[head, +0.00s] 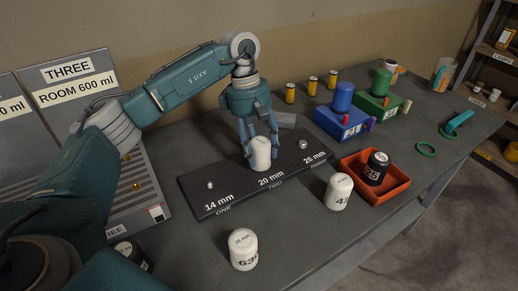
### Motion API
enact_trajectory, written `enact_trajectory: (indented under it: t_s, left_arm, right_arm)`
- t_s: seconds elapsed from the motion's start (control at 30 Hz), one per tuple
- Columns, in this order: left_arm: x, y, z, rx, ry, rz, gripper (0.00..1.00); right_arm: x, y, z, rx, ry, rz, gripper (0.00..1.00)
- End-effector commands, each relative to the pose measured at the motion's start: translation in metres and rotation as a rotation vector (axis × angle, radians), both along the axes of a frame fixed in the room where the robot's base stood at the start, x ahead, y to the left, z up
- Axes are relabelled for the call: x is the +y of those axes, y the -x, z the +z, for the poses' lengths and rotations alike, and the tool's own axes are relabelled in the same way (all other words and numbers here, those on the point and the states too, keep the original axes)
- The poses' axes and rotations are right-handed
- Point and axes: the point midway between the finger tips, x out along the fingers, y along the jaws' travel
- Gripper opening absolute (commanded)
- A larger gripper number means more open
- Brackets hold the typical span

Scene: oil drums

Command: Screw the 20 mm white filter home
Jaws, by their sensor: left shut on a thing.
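A white filter (261,157) stands upright at the middle position of a black plate (228,193), behind the label "20 mm" and the word TWO. My left gripper (260,139) comes down from above and is shut on its upper part. Its lower end meets the plate; I cannot tell how far it is threaded. Small metal studs show bare at the 14 mm (210,185) and 25 mm (303,144) positions. My right gripper is not in view.
White canisters (243,250) and (338,192) stand on the grey table in front of the plate. A red tray (386,193) at the right holds a black canister (376,168). Blue (342,120) and green (379,103) blocks and several yellow-black cylinders (312,86) stand behind.

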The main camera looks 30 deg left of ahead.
Motion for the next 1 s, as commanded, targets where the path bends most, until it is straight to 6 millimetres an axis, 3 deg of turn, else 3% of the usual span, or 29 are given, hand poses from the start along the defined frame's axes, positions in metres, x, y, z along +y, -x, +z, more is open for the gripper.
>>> enact_trajectory:
  t_s: [0.3,0.77,1.0]
  left_arm:
    - [-0.0058,-0.0009,-0.0014,0.003,0.005,-0.443,0.12]
    - [-0.0062,-0.0007,-0.0019,0.001,0.005,-0.565,0.12]
    - [-0.0078,-0.0006,-0.0025,0.003,0.005,-0.922,0.12]
  right_arm:
    - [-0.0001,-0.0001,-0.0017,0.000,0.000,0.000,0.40]
    - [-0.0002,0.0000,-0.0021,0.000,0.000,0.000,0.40]
    - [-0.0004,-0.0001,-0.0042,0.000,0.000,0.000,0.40]
